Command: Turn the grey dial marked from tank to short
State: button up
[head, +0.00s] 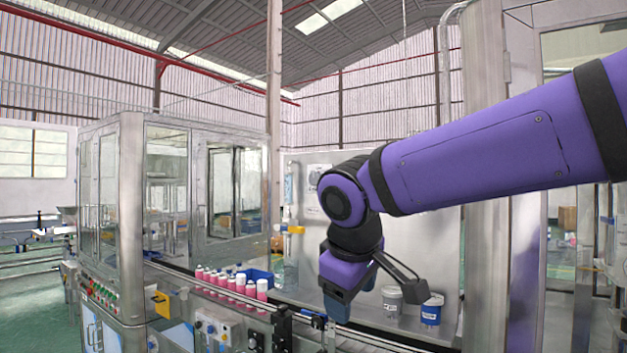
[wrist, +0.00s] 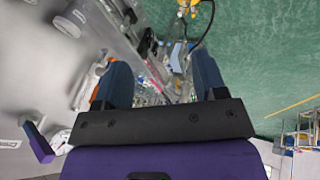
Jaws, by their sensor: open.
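My gripper (head: 337,310) hangs below my purple arm in the head view, to the right of the row of cans. In the wrist view my gripper (wrist: 161,78) shows two blue fingers spread wide apart with nothing between them. I cannot make out the grey dial marked from tank to short for certain. A pale control box (head: 232,334) with small knobs stands at the bottom left of my gripper in the head view, but its markings are too small to read. My gripper is apart from that box.
Pink and white spray cans (head: 232,284) stand in a row along the conveyor line. A glazed machine cabinet (head: 130,190) is at left. Green floor (wrist: 255,60) is open in the wrist view.

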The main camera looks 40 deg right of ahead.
jog(key=w+d+r+n+h, duration=0.3)
jog(key=w+r+h, duration=0.15)
jog(key=w, duration=0.35)
jog(key=w+d+r+n+h, duration=0.25)
jog(key=w+d+r, duration=0.2)
jog(key=w, duration=0.25)
jog(key=n+t+h, duration=0.2)
jog(key=n+h, duration=0.1)
jog(key=h, duration=0.4)
send_near(314, 178)
jog(key=x, duration=0.9)
jog(key=shift+w+d, duration=0.1)
jog(key=shift+d, duration=0.2)
jog(key=c, duration=0.9)
